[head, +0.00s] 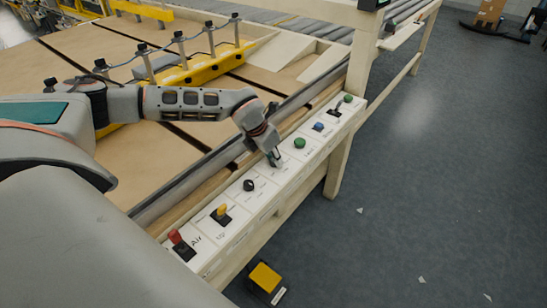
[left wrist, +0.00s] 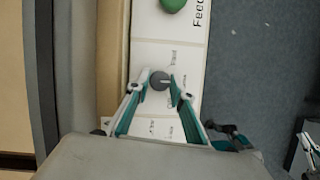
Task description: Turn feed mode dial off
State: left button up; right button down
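The control panel (head: 222,238) is a white strip with labelled controls along the table's side. My left gripper (head: 275,160) reaches down over it and hides the control beneath in the head view. In the left wrist view, a small round grey dial (left wrist: 159,80) with a pale bar across it sits between the tips of my left gripper (left wrist: 160,84). The fingers are apart, one on each side of the dial; firm contact does not show. The printing beside the dial is partly covered. My right gripper (left wrist: 262,135) shows at the right edge, its fingers wide apart and empty.
A green button (head: 299,143) and blue button (head: 318,126) lie beyond my left gripper; a black knob (head: 249,185), yellow control (head: 222,209) and red control (head: 175,237) lie nearer. A yellow pedal box (head: 265,277) stands on the floor. The floor on the right is mostly clear.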

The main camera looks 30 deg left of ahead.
dwell(0.3)
pick_arm(q)
jog(key=shift+m, duration=0.6)
jog(key=m+h, duration=0.1)
jog(key=m, duration=0.2)
jog(key=m+g+h+p, duration=0.1)
jog(key=m, duration=0.1)
jog(key=shift+w+a+m, duration=0.15)
jog(key=shift+m, duration=0.25)
jog(key=m+g+h, duration=0.1)
jog(key=m, duration=0.2)
jog(key=shift+w, duration=0.1)
jog(key=shift+m+g, duration=0.5)
jog(key=shift+m, duration=0.4)
jog(key=shift+a, duration=0.1)
jog(key=o, duration=1.1)
